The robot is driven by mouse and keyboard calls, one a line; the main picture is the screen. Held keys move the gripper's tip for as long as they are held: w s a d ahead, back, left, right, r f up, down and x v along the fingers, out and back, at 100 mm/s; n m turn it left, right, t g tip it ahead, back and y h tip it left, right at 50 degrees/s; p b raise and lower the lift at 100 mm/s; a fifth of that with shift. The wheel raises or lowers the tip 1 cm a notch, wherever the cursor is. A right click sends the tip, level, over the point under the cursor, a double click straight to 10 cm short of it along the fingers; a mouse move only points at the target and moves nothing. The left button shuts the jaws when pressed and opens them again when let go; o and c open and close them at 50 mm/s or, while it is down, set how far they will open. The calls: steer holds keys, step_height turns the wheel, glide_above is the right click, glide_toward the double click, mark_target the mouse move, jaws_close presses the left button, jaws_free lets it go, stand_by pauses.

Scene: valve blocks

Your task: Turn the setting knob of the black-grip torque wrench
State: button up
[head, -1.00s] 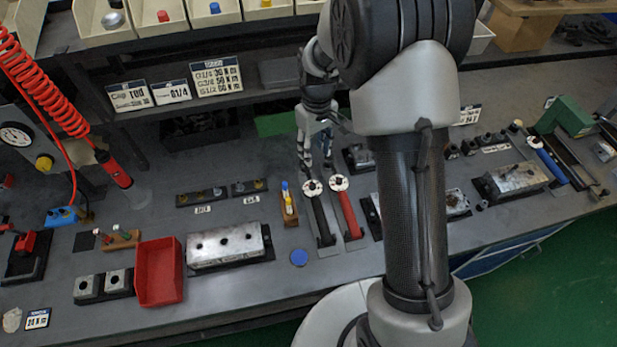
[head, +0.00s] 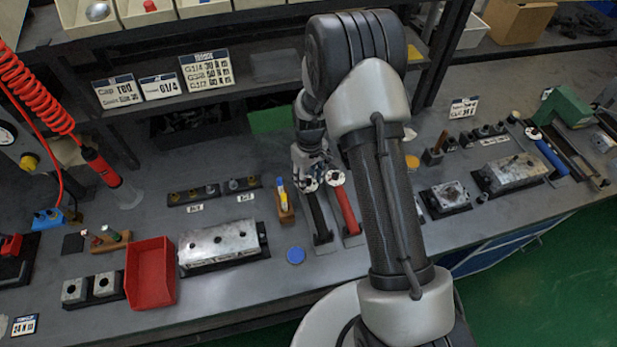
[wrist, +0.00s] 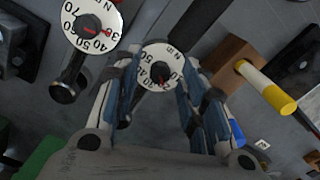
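The black-grip torque wrench (head: 320,220) lies on the bench. Its white dial end (head: 309,186) is partly covered by my gripper (head: 308,168). In the wrist view the white dial (wrist: 155,72), with a red pointer and dark centre, shows between my two fingers (wrist: 157,85). The fingers are apart, one on each side of the dial; I cannot tell whether they touch it. The red-grip wrench (head: 347,210) lies just to the right in the head view, and its dial (wrist: 92,32) is at upper left in the wrist view.
A wooden holder (head: 285,209) with yellow and blue-tipped pieces stands close left of the black-grip wrench. Another metal block (head: 446,197) is right of my arm.

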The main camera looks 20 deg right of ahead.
jaws_close()
stand_by(0.5)
steer(key=m, duration=0.4)
steer(key=shift+m, duration=2.1)
jaws_free()
